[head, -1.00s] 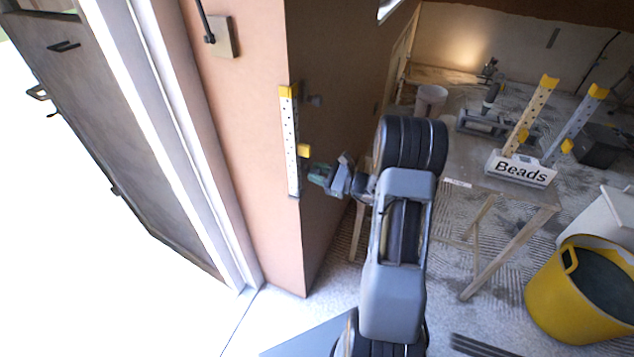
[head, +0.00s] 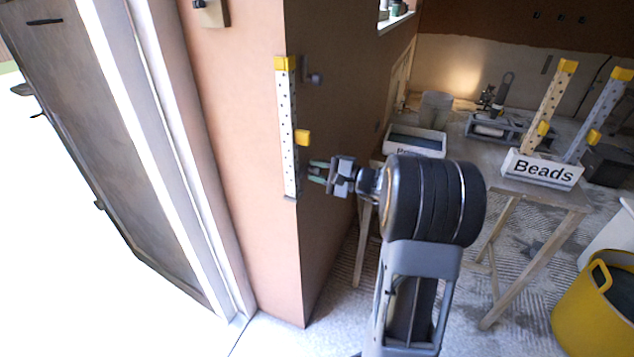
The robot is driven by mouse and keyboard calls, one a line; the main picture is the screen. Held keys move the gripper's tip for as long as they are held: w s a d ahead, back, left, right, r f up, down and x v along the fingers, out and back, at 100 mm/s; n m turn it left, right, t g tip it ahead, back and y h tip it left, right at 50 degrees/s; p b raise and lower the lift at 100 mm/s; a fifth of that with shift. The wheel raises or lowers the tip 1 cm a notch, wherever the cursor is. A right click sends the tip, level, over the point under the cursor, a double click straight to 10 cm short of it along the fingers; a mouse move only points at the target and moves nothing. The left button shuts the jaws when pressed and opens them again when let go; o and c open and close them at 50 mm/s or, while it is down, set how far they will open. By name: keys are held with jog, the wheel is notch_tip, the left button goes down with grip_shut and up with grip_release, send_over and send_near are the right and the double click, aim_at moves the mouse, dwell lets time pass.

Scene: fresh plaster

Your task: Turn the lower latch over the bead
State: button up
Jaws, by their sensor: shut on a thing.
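A white perforated bead (head: 288,135) stands upright along the wall corner, with a yellow cap on top and a yellow tab (head: 302,138) partway down. The upper latch (head: 314,78), small and dark grey, sits on the side wall just right of the bead and points away from it.
A bench on wooden legs (head: 498,240) carries a white box labelled "Beads" (head: 542,172) with two more beads standing in it. A white tray (head: 415,140) and a yellow bucket (head: 600,305) are at the right. A door frame (head: 165,150) is at the left.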

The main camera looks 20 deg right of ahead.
jog(key=shift+f+n+b, duration=0.15)
jog(key=shift+n+b, duration=0.35)
jog(key=shift+b, duration=0.15)
jog(key=o, duration=0.9)
jog(key=p+v, duration=0.1)
jog(key=v, duration=1.2)
jog(key=shift+s+d, duration=0.25)
jog(key=shift+d, duration=0.05)
